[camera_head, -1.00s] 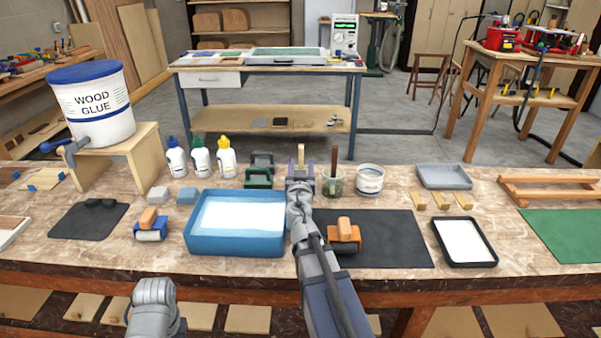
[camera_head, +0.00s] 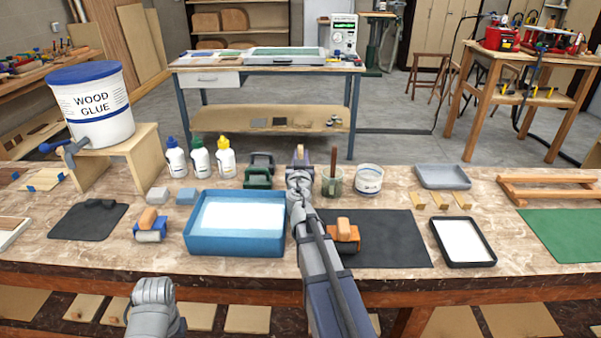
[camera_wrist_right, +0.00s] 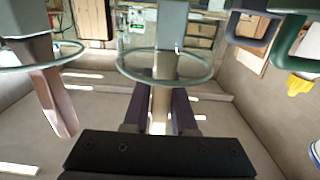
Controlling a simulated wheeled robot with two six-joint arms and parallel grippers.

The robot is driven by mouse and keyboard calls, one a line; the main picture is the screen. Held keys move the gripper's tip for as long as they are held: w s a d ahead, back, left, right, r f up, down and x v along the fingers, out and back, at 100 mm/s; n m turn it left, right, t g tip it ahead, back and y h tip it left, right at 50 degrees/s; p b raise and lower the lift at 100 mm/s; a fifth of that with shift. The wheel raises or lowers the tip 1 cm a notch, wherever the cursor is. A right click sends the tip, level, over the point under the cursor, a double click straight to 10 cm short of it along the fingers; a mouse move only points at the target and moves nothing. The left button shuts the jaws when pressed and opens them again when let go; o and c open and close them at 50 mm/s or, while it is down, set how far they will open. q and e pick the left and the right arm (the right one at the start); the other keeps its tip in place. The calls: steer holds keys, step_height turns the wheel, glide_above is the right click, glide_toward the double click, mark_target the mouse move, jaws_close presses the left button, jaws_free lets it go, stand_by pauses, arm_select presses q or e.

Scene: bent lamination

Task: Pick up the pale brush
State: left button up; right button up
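The pale brush (camera_wrist_right: 160,108) shows in the right wrist view as a light wooden handle standing in a glass jar (camera_wrist_right: 165,66). In the head view only the handle's top shows at my right gripper (camera_head: 299,160); the jar is hidden behind my arm. My right gripper also shows in the wrist view (camera_wrist_right: 161,104), with one finger on each side of the handle; small gaps seem to remain, so it looks open around it. A dark brown brush (camera_head: 333,160) stands in another jar (camera_head: 334,185) just right of it. Of my left arm, only a grey link shows at bottom left.
A white tub (camera_head: 368,180) stands right of the jars. Green and dark handled blocks (camera_head: 258,177) stand to the left, beyond a blue tray (camera_head: 236,245). Glue bottles (camera_head: 200,158) are further left. An orange roller (camera_head: 346,236) lies on a dark mat nearer me.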

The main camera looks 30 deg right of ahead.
jaws_close()
steer(key=shift+r, duration=0.1)
stand_by(0.3)
step_height(320, 180, up, 10)
steer(key=p, duration=1)
